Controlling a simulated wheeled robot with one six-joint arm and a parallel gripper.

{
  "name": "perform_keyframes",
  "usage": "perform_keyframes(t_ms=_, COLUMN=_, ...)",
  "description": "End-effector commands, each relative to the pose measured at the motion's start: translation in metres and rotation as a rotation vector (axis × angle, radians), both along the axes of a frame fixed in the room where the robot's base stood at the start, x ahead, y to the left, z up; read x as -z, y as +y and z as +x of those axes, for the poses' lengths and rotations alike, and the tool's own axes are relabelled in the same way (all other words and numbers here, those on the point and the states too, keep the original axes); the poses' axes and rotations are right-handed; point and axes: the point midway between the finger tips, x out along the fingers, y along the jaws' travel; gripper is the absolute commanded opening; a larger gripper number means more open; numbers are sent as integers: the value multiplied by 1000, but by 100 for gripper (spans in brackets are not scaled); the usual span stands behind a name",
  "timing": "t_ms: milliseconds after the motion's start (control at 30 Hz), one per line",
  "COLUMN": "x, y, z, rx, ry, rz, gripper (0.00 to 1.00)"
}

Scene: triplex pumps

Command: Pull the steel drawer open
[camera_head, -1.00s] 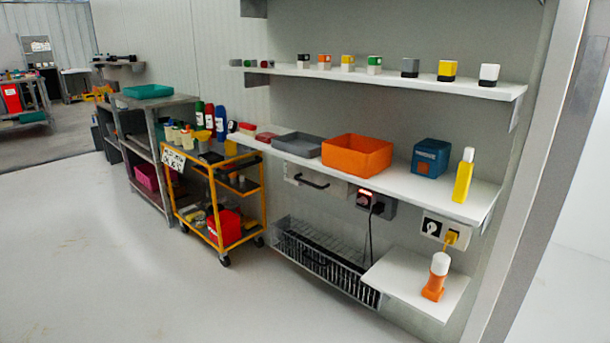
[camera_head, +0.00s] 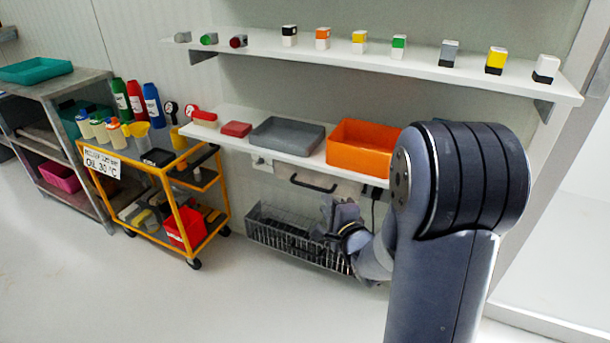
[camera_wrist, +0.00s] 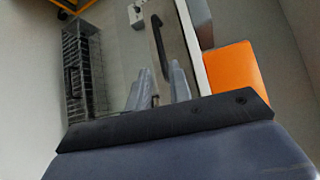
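The steel drawer (camera_head: 344,189) is a pale front under the lower shelf, with a black bar handle (camera_head: 313,185). It looks closed. My gripper (camera_head: 329,212) is below and slightly right of the handle in the head view, in front of the wire basket. In the wrist view the two grey fingers of my gripper (camera_wrist: 160,72) are apart with nothing held. The handle (camera_wrist: 159,45) runs lengthwise there, its near end showing between the fingertips. I cannot tell the depth gap. The drawer front (camera_wrist: 176,35) lies beside the handle.
A wire basket (camera_head: 290,238) hangs below the drawer. An orange bin (camera_head: 360,147) and a grey tray (camera_head: 287,135) stand on the shelf above. A yellow cart (camera_head: 158,180) is at left. The floor in front is clear.

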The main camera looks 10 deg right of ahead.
Motion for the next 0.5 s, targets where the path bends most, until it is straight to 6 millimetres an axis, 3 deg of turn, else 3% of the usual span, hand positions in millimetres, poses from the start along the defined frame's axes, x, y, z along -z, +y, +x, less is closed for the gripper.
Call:
perform_keyframes(t_ms=167, x=5, y=4, z=19, rx=-4, ry=-3, rz=3, gripper=20)
perform_keyframes(t_ms=500, x=14, y=14, z=78, rx=-3, ry=-3, rz=1, gripper=20)
